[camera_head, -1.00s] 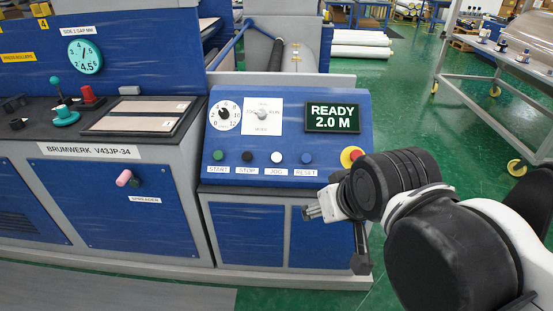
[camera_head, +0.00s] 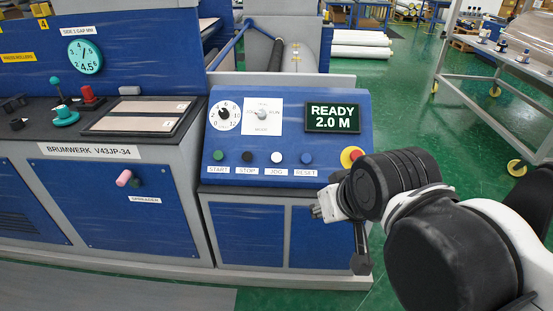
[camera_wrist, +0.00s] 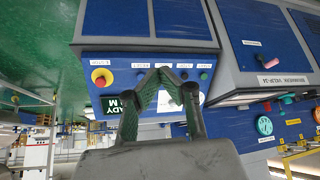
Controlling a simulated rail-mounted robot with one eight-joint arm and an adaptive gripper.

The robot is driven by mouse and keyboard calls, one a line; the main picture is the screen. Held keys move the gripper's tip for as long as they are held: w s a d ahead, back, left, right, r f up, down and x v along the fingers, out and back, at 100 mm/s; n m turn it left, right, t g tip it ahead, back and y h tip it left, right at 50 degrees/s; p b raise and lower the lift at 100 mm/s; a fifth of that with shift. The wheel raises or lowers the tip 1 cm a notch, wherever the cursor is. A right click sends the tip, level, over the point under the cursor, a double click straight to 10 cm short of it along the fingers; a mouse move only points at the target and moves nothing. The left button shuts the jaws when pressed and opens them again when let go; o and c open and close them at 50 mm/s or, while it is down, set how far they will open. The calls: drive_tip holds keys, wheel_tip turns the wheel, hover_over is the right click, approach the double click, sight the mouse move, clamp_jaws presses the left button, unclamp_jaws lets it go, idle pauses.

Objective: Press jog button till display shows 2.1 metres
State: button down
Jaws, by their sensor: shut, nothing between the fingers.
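The white JOG button (camera_head: 277,157) sits on the blue sloped control panel (camera_head: 350,135), between the black STOP button (camera_head: 247,157) and the blue RESET button (camera_head: 306,158). The display (camera_head: 333,117) reads "READY 2.0 M"; it shows upside down and partly covered in the wrist view (camera_wrist: 104,107). My gripper (camera_head: 318,213) is shut and empty, below and right of the JOG button in the head view and apart from the panel. In the wrist view its fingertips (camera_wrist: 160,70) meet over the button row and hide the JOG button.
A red emergency button on a yellow base (camera_head: 351,157) is at the panel's right end, close to my arm. A dial (camera_head: 224,115) and a mode switch (camera_head: 262,115) sit above the buttons. Green floor (camera_head: 430,120) lies open to the right.

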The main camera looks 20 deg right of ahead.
sight(277, 158)
idle(0.7)
drive_tip(key=w+a+f+n+t+y+b, duration=0.3)
drive_tip(key=w+n, duration=0.4)
drive_tip(key=w, duration=0.8)
drive_tip(key=w+f+n+t+y+b, duration=0.15)
drive_tip(key=w+n+t+b, duration=0.35)
drive_tip(key=w, duration=0.9)
drive_tip(key=w+d+f+n+h+b, duration=0.1)
drive_tip(key=w+d+f+n, duration=0.1)
drive_tip(key=w+f+n, duration=0.2)
drive_tip(key=w+f, duration=0.2)
drive_tip(key=w, duration=0.1)
drive_tip(key=shift+w+d, duration=0.15)
drive_tip(key=shift+d, duration=0.2)
drive_tip(key=shift+h, duration=0.25)
drive_tip(key=shift+f, duration=0.1)
drive_tip(key=shift+w+d+f+b, duration=0.3)
drive_tip(key=shift+w+f+b, duration=0.6)
drive_tip(key=shift+f, duration=0.2)
drive_tip(key=shift+w+d+f+b, duration=0.3)
drive_tip(key=shift+w+f+b, duration=0.5)
drive_tip(key=shift+f, duration=0.3)
drive_tip(key=shift+w+d+f+b, duration=0.3)
drive_tip(key=shift+w+f+b, duration=0.5)
drive_tip(key=shift+w+f, duration=0.25)
drive_tip(key=shift+f, duration=0.1)
